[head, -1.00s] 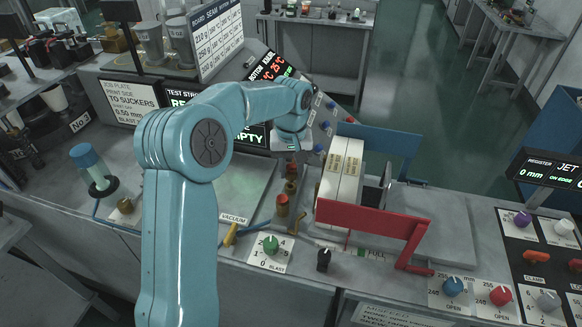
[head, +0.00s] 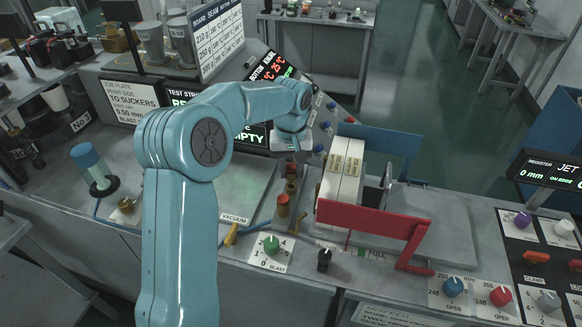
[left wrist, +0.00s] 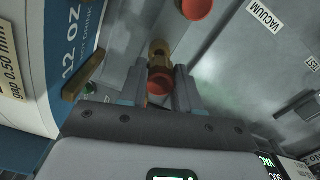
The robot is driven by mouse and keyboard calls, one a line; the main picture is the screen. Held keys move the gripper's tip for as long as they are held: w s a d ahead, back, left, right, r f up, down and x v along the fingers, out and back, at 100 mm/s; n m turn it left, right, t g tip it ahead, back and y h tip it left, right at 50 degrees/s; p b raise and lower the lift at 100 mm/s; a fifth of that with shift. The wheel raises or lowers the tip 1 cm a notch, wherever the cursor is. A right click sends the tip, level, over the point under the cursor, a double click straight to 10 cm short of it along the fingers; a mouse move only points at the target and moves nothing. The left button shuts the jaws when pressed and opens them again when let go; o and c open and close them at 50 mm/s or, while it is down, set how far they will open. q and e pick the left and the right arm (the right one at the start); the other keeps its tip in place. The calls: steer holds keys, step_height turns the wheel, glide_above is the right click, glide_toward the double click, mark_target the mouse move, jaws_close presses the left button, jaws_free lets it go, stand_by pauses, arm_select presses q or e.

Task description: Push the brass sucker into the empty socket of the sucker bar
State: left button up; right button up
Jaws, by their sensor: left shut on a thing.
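My left gripper (left wrist: 160,88) is shut on the brass sucker (left wrist: 158,52), which has a red-brown end and stands between the two fingers in the left wrist view. Another red-ended sucker (left wrist: 195,8) shows at the top of the wrist view. In the head view a red-topped brass sucker (head: 282,204) stands at the near end of the row. The empty socket cannot be made out. My right gripper is not in view.
A stack of cream blanks (head: 340,185) stands right of the suckers, behind a red guide (head: 370,217).

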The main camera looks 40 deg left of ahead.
mark_target(291, 177)
arm_select(q)
steer(key=shift+f+b, duration=1.15)
steer(key=shift+f, duration=0.55)
steer(key=o, duration=1.1)
steer(key=shift+r+p, duration=0.45)
steer(key=shift+r, duration=7.75)
steer(key=shift+s, duration=0.1)
